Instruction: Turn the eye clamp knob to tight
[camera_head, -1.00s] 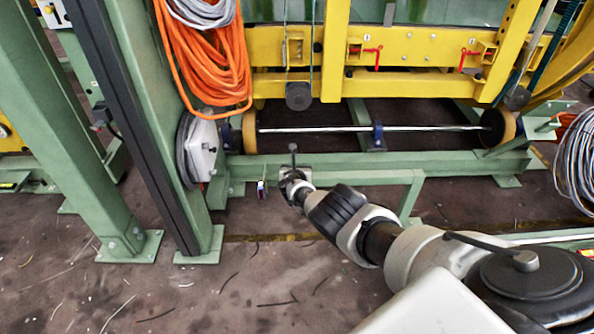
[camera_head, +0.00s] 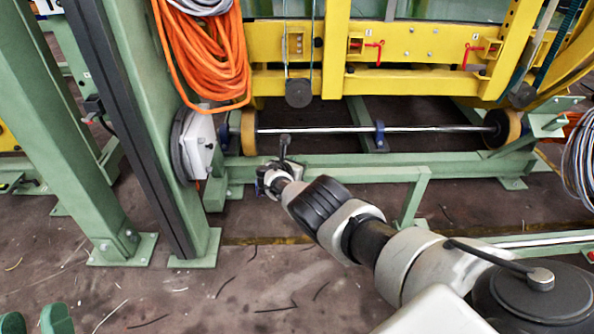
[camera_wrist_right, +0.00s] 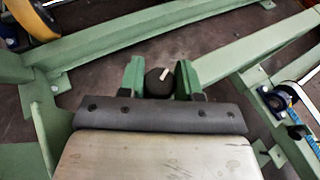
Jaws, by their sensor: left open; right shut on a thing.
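A black round knob (camera_wrist_right: 158,84) with a pale pointer mark shows in the right wrist view. It sits between the two green fingers of my right gripper (camera_wrist_right: 160,80), which is shut on it. In the head view my right arm reaches in from the lower right, and its wrist end (camera_head: 272,180) is beside the green frame's lower beam. The knob and right fingertips cannot be made out there. My left gripper (camera_head: 34,320) shows only as two green fingertips at the bottom left edge. They are apart, with nothing between them.
A green post (camera_head: 150,130) stands left of my right wrist. A coiled orange cable (camera_head: 205,60) hangs on it above a grey box (camera_head: 197,145). A yellow frame (camera_head: 415,80) and a steel axle (camera_head: 320,129) lie behind. The floor (camera_head: 250,285) at the front is open.

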